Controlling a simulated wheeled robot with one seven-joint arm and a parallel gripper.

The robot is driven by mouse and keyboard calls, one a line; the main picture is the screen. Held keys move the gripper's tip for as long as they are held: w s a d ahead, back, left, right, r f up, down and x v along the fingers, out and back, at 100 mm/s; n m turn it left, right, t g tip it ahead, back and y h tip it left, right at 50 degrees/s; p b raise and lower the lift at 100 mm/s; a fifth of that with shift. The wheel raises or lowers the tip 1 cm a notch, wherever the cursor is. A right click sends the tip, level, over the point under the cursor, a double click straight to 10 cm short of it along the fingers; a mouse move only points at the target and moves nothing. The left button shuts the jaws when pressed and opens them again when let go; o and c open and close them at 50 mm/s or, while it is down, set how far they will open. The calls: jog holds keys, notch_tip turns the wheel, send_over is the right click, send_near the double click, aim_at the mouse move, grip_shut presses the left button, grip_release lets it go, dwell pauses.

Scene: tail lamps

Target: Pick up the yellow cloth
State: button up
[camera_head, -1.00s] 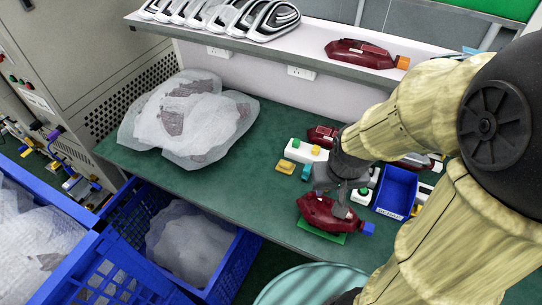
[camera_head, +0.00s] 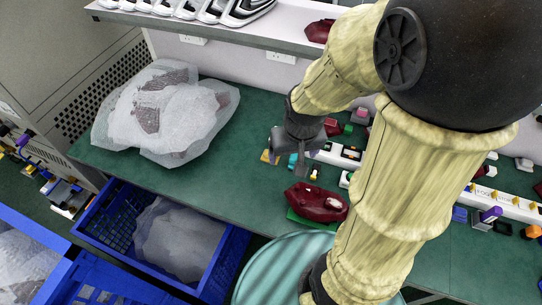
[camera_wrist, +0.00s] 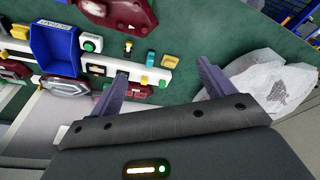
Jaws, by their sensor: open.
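The yellow cloth looks like a small yellow block-like piece on the green bench. In the head view, the yellow cloth (camera_head: 265,157) shows just left of a teal piece (camera_head: 293,160), partly hidden by my gripper (camera_head: 294,156). In the wrist view, the yellow cloth (camera_wrist: 169,61) lies ahead, between the lines of my two fingers, with the teal piece (camera_wrist: 150,58) to its left. My gripper (camera_wrist: 163,70) is open and empty, above the bench and apart from the cloth as far as I can see.
A white-wrapped bundle (camera_head: 165,110) lies on the bench to the left. A dark red lamp (camera_head: 317,203) lies near the front edge. A white button strip (camera_wrist: 105,62) and a blue bin (camera_wrist: 55,50) are close by. A shelf (camera_head: 250,38) runs above the back.

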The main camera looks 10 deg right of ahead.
jog(key=shift+o, duration=0.4)
jog(key=w+f+m+g+b, duration=0.1)
jog(key=w+f, duration=0.4)
jog(key=w, duration=0.7)
jog(key=shift+a+m+b, duration=0.45)
jog(key=shift+m, duration=0.25)
jog(key=w+f+m+g+b, duration=0.1)
jog(key=w+f+m, duration=0.3)
jog(key=w+f, duration=0.4)
jog(key=w+b, duration=0.1)
jog(key=w, duration=0.2)
jog(key=shift+w+f+g, duration=0.3)
jog(key=shift+w, duration=0.05)
notch_tip(320, 180, down, 12)
jog(key=shift+f+p, duration=0.1)
jog(key=shift+p, duration=1.1)
jog(key=shift+d+f, duration=0.1)
